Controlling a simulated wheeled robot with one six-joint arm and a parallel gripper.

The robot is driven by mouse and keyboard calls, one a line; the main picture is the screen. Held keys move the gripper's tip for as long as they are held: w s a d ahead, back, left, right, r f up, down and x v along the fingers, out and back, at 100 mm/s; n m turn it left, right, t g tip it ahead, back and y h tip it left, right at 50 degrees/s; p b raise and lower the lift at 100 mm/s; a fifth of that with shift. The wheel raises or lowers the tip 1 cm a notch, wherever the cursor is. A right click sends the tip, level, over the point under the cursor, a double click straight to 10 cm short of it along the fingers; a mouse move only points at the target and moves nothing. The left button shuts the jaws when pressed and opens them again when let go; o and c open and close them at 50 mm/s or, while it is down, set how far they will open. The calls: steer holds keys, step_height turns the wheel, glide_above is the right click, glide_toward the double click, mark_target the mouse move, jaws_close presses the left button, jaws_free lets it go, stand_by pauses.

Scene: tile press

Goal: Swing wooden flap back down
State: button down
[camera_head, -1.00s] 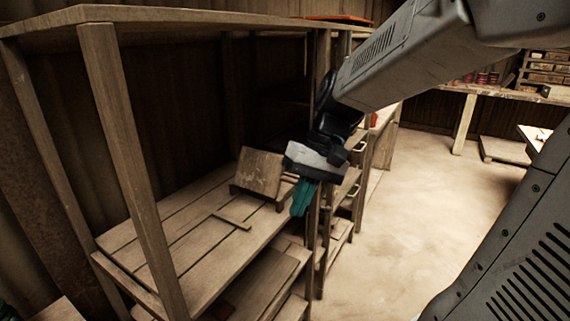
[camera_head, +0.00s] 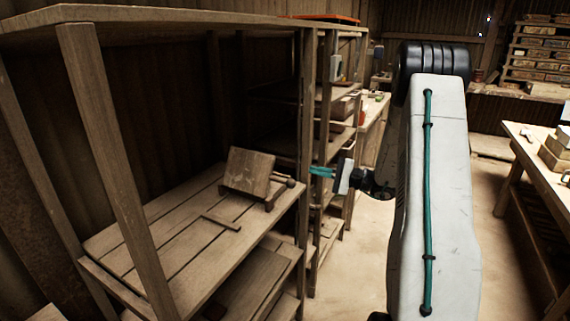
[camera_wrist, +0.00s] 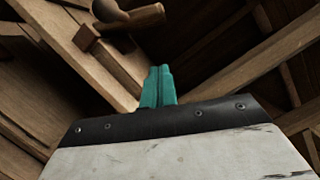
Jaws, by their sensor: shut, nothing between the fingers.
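The wooden flap (camera_head: 249,172) is a square board standing up at a tilt on a small wooden press on the shelf. At the press's right end a short wooden piece with a rounded knob (camera_head: 290,183) sticks out. The wrist view shows a rounded wooden handle (camera_wrist: 130,15) at the top, apart from my fingers. My gripper (camera_head: 322,171) has teal fingers, shut and empty, pointing left toward the shelf, to the right of the flap and not touching it. The shut fingers also show in the wrist view (camera_wrist: 158,85).
The shelf board (camera_head: 170,240) is slatted, with a small loose-looking wooden strip (camera_head: 221,222) on it. An upright post (camera_head: 305,120) stands between my gripper and the flap in the picture. A workbench (camera_head: 520,150) stands at right. The floor between is clear.

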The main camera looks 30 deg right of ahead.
steer(key=w+a+r, duration=0.3)
steer(key=w+a, duration=0.3)
steer(key=a, duration=0.3)
steer(key=shift+r, duration=0.1)
stand_by(0.6)
steer(key=shift+a+r, duration=0.1)
steer(key=shift+a, duration=0.15)
